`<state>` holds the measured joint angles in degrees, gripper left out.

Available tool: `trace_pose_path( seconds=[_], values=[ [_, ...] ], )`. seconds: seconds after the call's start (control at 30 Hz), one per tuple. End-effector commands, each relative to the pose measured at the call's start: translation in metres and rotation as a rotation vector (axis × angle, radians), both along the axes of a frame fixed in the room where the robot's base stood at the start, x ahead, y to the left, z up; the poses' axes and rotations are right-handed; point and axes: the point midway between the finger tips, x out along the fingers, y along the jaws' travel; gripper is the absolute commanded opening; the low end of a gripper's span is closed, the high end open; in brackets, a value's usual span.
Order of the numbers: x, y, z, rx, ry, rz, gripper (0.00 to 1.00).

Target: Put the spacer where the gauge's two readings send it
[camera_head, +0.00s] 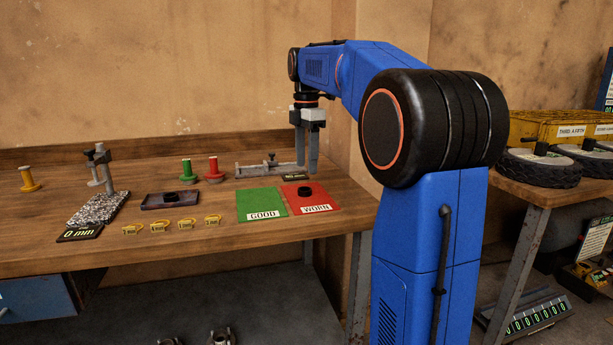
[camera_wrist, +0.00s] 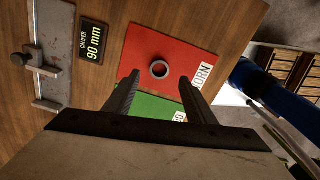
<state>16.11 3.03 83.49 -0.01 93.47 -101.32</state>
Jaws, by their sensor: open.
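A dark ring-shaped spacer (camera_head: 305,191) lies flat on the red WORN mat (camera_head: 325,198). In the wrist view the ring (camera_wrist: 159,69) lies on the bare red part, clear of the label. My gripper (camera_head: 307,170) points down above the back of that mat, open and empty, with the ring apart from its fingers. The green GOOD mat (camera_head: 258,200) is beside it on the left. A gauge stand with a speckled base (camera_head: 98,208) stands further left, and its display (camera_head: 80,233) reads 0 mm. A caliper (camera_head: 262,169) lies behind the mats; its display (camera_wrist: 92,43) reads 90 mm.
A dark tray (camera_head: 158,202) with another dark round piece stands between gauge and mats. Several yellow tagged rings (camera_head: 185,223) lie in front. Green (camera_head: 187,170), red (camera_head: 213,168) and yellow (camera_head: 28,180) posts stand behind. Another bench with wheels (camera_head: 535,167) is right.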

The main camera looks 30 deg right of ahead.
Motion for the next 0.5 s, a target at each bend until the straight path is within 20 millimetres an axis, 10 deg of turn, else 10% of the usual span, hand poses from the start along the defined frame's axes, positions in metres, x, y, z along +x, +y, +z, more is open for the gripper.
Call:
trace_pose_path(
  seconds=[0.5],
  values=[
    [0.0,0.0,0.051,0.0,0.0,0.0,0.5]
  ],
)
